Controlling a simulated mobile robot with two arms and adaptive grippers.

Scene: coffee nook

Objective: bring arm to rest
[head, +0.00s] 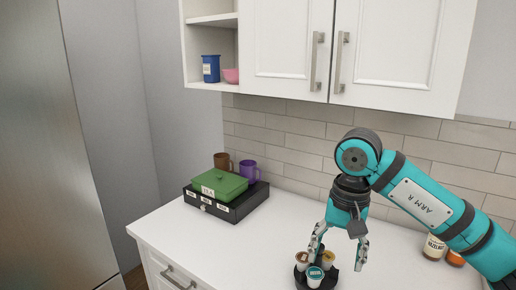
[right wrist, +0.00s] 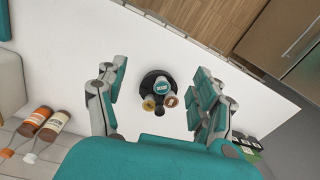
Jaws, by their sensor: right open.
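My right gripper (head: 338,250) is open and points down above a small dark round holder (head: 301,281) with several coffee pods, among them a teal-topped pod (head: 315,273). In the right wrist view, the open fingers of my right gripper (right wrist: 158,100) stand apart on either side of the holder (right wrist: 147,78), with nothing held between them. The teal pod also shows there (right wrist: 162,86). The right arm comes in from the right in the head view. My left gripper is in neither view.
A black drawer box (head: 222,211) bearing a green tea box (head: 218,185) stands at the counter's back left, with brown (head: 223,161) and purple (head: 248,171) mugs. Syrup bottles (head: 434,247) stand at right. White cabinets (head: 285,40) hang above. The counter's left middle (head: 240,245) is clear.

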